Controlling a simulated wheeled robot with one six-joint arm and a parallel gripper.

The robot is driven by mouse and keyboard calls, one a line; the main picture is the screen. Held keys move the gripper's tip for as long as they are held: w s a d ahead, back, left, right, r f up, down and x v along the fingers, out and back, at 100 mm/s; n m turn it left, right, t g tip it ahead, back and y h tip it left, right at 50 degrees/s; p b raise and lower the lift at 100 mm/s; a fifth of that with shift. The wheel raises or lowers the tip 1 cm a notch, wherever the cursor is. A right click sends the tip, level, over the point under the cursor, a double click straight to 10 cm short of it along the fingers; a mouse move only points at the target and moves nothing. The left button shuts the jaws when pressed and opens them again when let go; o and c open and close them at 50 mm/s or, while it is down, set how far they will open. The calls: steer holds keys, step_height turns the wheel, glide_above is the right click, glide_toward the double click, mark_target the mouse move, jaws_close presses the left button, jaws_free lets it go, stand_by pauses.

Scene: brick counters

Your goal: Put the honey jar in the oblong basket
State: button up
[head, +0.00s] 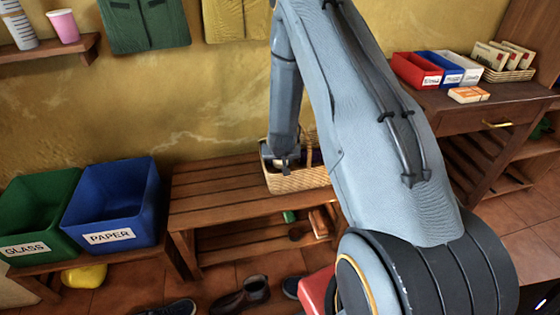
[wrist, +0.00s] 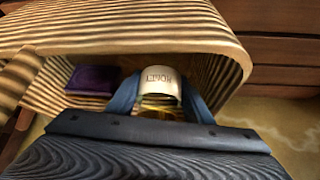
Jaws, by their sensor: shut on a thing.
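The honey jar (wrist: 160,80) shows in the wrist view with a pale label reading HONEY and some amber below it. My gripper (wrist: 159,97) is shut on it, one blue finger on each side. The wicker oblong basket (wrist: 130,38) surrounds the jar in this view, and its rim passes above the jar. I cannot tell whether the jar touches the basket floor. In the head view the basket (head: 296,181) stands on the slatted wooden bench, with my gripper (head: 285,164) at its left part. The jar is hidden there.
A dark purple item (wrist: 92,80) lies in the basket, left of the jar in the wrist view. The bench (head: 215,195) is bare left of the basket. The blue PAPER bin (head: 112,205) and green GLASS bin (head: 38,215) stand farther left. Shoes (head: 240,295) lie on the floor.

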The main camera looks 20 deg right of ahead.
steer(key=o, duration=1.3)
steer(key=shift+c, duration=0.2)
steer(key=v, duration=0.7)
steer(key=shift+s+r+p, duration=0.2)
steer(key=shift+r+p, duration=0.15)
steer(key=shift+p, duration=0.05)
